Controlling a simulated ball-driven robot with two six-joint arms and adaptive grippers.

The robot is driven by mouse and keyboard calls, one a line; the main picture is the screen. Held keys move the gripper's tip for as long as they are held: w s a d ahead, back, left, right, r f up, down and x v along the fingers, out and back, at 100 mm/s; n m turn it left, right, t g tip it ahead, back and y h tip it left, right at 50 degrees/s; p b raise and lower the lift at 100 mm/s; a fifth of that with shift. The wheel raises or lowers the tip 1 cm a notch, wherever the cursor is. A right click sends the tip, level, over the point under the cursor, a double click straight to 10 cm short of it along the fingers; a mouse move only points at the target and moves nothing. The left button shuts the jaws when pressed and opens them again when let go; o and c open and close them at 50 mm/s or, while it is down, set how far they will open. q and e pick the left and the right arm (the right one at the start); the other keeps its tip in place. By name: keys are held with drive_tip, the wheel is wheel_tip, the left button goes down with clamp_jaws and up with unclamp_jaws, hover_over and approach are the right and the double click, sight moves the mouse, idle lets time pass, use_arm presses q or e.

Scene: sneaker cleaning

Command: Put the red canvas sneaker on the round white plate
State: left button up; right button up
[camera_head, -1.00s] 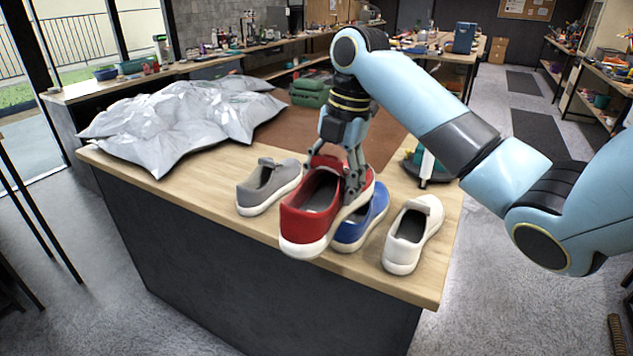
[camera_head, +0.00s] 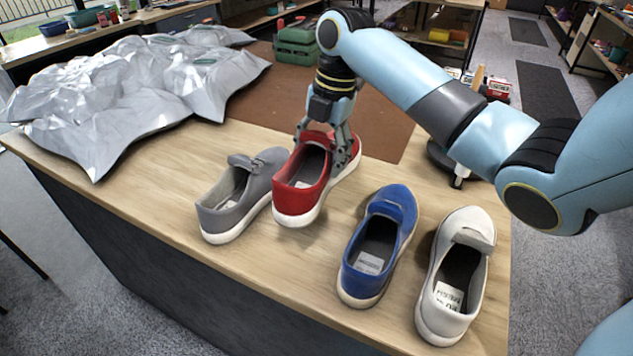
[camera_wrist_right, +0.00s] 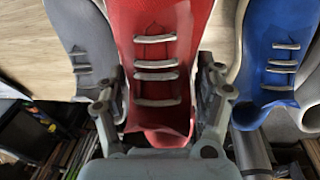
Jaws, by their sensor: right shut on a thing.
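The red canvas sneaker (camera_head: 302,190) is between the grey and blue sneakers in the head view, toe pointing away. My right gripper (camera_head: 325,145) comes down from above and is shut on its front part. In the right wrist view the red sneaker (camera_wrist_right: 165,25) with white lace bars lies between the two fingers of my right gripper (camera_wrist_right: 162,95). I cannot tell whether its sole touches the table. The round white plate is not visible in either view. My left gripper is not in view.
A grey sneaker (camera_head: 240,195) is close on the left. A blue sneaker (camera_head: 380,235) and a white sneaker (camera_head: 455,275) stand to the right. A crumpled silver bag (camera_head: 130,90) covers the back left of the wooden table (camera_head: 285,265). A brown mat (camera_head: 260,100) lies behind.

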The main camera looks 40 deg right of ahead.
sight(320, 157)
drive_tip(key=f, duration=0.5)
drive_tip(key=shift+d+f+p, duration=0.25)
drive_tip(key=shift+f+p, duration=0.05)
drive_tip(key=shift+f, duration=0.4)
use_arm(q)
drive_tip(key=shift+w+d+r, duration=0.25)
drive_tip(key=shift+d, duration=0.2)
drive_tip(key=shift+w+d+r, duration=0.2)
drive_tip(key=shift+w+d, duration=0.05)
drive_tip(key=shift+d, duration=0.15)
use_arm(e)
drive_tip(key=shift+d, duration=0.1)
drive_tip(key=shift+f, duration=0.15)
drive_tip(key=o, duration=1.2)
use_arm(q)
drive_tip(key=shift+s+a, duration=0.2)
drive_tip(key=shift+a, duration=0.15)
use_arm(e)
drive_tip(key=shift+o, duration=1.4)
